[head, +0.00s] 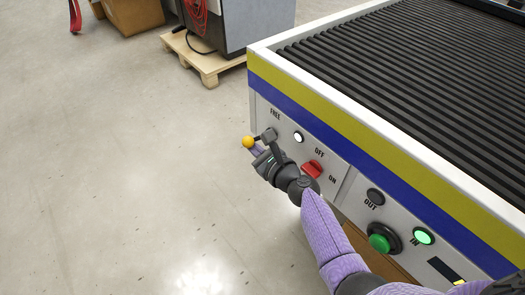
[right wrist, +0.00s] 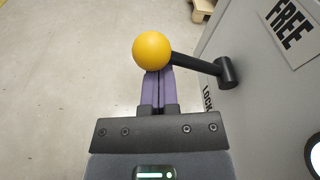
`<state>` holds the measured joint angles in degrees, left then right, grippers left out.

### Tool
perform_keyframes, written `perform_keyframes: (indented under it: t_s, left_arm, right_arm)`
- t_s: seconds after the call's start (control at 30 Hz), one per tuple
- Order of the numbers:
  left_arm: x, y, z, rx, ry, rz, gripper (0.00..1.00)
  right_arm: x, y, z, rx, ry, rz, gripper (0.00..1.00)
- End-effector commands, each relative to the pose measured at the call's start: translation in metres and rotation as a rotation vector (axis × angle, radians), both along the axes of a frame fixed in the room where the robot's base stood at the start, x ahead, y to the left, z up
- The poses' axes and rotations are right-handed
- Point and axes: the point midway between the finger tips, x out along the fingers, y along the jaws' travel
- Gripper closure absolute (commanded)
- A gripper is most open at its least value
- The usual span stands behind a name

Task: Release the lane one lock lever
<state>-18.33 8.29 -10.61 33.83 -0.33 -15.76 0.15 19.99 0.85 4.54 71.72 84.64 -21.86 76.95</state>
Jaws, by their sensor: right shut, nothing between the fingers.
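The lock lever has a yellow ball knob (head: 248,141) and a dark stem, at the left end of the machine's front panel. In the right wrist view the yellow knob (right wrist: 153,51) stands out from the panel on a black stem (right wrist: 197,63) that runs to a round pivot. A FREE label (right wrist: 288,20) is above the pivot, and a partly hidden LOCK label (right wrist: 207,97) is below it. My right gripper (right wrist: 158,88) is shut and empty, its purple fingertips right at the knob; contact cannot be told. The left gripper is out of view.
A ribbed black conveyor bed (head: 410,60) lies above. Open floor is left.

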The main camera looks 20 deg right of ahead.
Motion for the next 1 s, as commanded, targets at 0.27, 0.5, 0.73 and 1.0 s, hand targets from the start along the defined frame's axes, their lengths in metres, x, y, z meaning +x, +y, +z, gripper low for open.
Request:
perform_keyframes:
  t_s: [0.27,0.5,0.73,1.0]
  left_arm:
    - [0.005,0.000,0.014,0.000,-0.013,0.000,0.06]
    - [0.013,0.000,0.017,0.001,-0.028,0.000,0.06]
    - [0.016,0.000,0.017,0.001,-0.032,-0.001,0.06]
    - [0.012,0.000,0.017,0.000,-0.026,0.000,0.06]
  right_arm:
    - [0.001,-0.001,0.011,0.129,0.045,-0.001,1.00]
    - [0.001,-0.001,0.013,0.178,0.062,-0.001,1.00]
    - [0.001,-0.002,0.013,0.186,0.067,-0.001,1.00]
    - [0.001,-0.002,0.013,0.186,0.067,-0.001,1.00]
